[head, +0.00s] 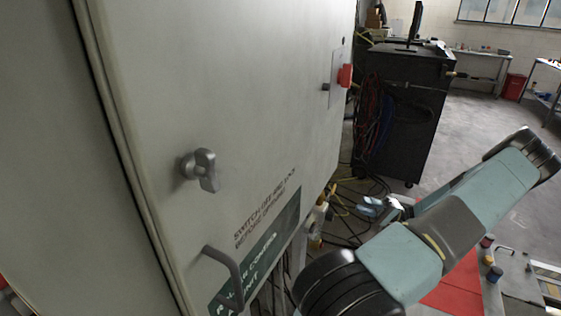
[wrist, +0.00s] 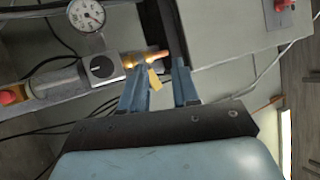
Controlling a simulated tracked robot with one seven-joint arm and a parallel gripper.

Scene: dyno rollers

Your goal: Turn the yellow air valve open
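The yellow air valve handle (wrist: 154,78) is a small flat tab below a brass fitting (wrist: 132,61) in the wrist view. My gripper (wrist: 163,66) is open, with its two blue fingers pointing at the fitting. The yellow tab shows between the fingers, close to the left one; I cannot tell whether they touch. A copper-coloured tip (wrist: 157,54) lies just beyond the fingertips. In the head view, my gripper (head: 384,206) is small beyond my arm, beside the grey cabinet. The valve handle cannot be made out there.
A pressure gauge (wrist: 86,15) and a grey cylinder (wrist: 58,82) with a red end sit left of the fitting. A large grey cabinet (head: 240,70) fills the head view's left. A black cart (head: 408,100) with hanging cables stands behind. Open floor (head: 475,135) lies at right.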

